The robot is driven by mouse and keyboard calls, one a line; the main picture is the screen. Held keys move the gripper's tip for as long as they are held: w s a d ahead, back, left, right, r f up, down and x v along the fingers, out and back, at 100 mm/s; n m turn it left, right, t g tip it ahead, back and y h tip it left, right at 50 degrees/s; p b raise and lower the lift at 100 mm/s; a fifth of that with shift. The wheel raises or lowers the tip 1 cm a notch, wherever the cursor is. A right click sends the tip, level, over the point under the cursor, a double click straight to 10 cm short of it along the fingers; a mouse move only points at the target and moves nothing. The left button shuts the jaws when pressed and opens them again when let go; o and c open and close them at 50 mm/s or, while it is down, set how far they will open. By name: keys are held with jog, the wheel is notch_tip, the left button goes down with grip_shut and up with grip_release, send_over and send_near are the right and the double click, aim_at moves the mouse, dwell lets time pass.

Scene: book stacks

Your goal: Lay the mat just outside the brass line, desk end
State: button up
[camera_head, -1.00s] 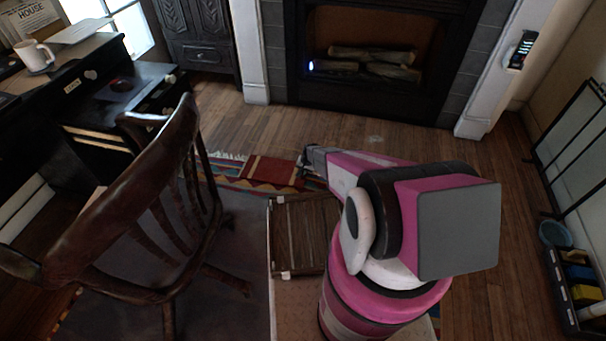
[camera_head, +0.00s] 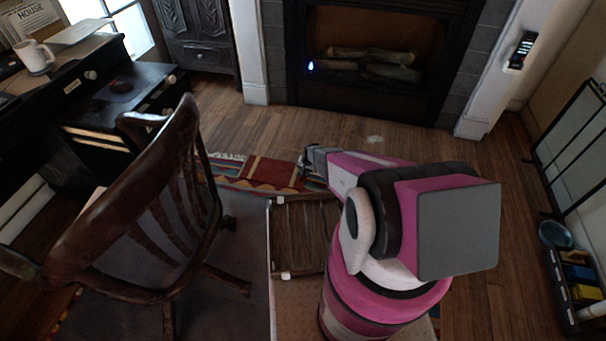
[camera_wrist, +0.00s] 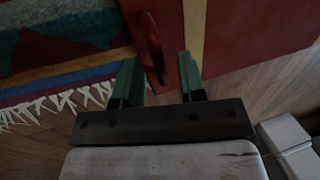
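A dark red flat piece (camera_head: 268,171), which looks like the mat, lies over the patterned rug in front of the fireplace. In the wrist view the red piece (camera_wrist: 265,30) has a pale tan strip (camera_wrist: 195,22) across it and a dark red loop (camera_wrist: 153,50). My gripper (camera_head: 308,160) is low at the right end of the red piece. In the wrist view its green fingers (camera_wrist: 160,75) stand apart, with the loop between them. I cannot tell whether they touch it. I cannot make out a brass line for certain.
The fringed rug (camera_wrist: 60,45) lies beside the red piece. A wooden chair (camera_head: 140,210) stands at left, before the black desk (camera_head: 85,75). The fireplace (camera_head: 370,60) is behind. A rack (camera_head: 580,150) and a bin (camera_head: 572,285) stand at right. Bare floor lies before the hearth.

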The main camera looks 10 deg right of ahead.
jog(key=v, duration=1.1)
jog(key=s+d+r+n, duration=0.1)
jog(key=s+r, duration=0.8)
jog(key=r, duration=0.4)
jog(key=s+d+r+n+h, duration=0.1)
jog(key=s+d+r, duration=0.1)
jog(key=s+r, duration=0.7)
jog(key=s+d+r+n+h, duration=0.1)
jog(key=s+r, duration=0.8)
jog(key=r, duration=0.9)
jog(key=shift+d+r+n+g, duration=0.25)
jog(key=shift+d+n+g, duration=0.15)
jog(key=shift+n, duration=0.1)
